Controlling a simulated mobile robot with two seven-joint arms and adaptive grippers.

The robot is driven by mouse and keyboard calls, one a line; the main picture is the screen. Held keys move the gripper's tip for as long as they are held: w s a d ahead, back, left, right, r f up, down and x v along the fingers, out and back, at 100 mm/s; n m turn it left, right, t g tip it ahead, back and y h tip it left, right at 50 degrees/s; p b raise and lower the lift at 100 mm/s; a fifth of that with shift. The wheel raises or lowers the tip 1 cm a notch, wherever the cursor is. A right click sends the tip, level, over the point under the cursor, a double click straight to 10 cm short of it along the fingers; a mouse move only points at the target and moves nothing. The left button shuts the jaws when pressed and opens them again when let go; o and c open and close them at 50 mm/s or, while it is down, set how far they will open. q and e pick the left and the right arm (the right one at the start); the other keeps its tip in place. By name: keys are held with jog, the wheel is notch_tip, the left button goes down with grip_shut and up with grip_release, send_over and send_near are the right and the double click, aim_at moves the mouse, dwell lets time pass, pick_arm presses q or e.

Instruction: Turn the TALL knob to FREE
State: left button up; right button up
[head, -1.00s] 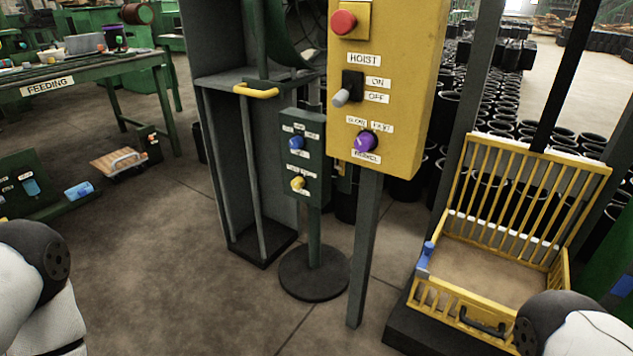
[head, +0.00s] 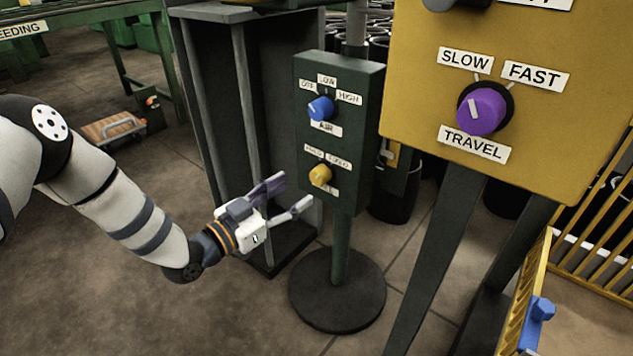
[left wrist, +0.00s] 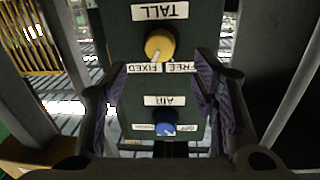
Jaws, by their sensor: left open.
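The TALL knob (head: 320,175) is the yellow knob low on the dark green panel (head: 341,105). It also shows in the left wrist view (left wrist: 160,44), upside down, with the TALL label (left wrist: 161,11) and the FREE (left wrist: 181,67) and FIXED (left wrist: 146,68) labels. Its white pointer appears turned toward FIXED. My left gripper (head: 287,196) is open and empty, to the left of the knob and slightly lower, apart from it. In the left wrist view its fingers (left wrist: 163,88) stand either side of the panel. My right gripper is out of view.
The blue AIR knob (head: 320,108) sits above on the same panel. A yellow panel (head: 560,130) with the purple TRAVEL knob (head: 484,109) stands to the right. A dark metal frame (head: 205,120) rises behind my left gripper. The post's round base (head: 337,300) is below.

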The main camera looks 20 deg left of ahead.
aim_at(315, 179)
pick_arm(q)
jog(key=x, duration=0.2)
jog(key=b+x, duration=0.1)
jog(key=x, duration=0.2)
jog(key=shift+w+d+f, duration=0.15)
jog(key=shift+w+f, duration=0.15)
jog(key=shift+w+d+r+b, duration=0.2)
jog(key=shift+w+b, duration=0.2)
jog(key=shift+w, duration=0.2)
jog(key=c, duration=1.2)
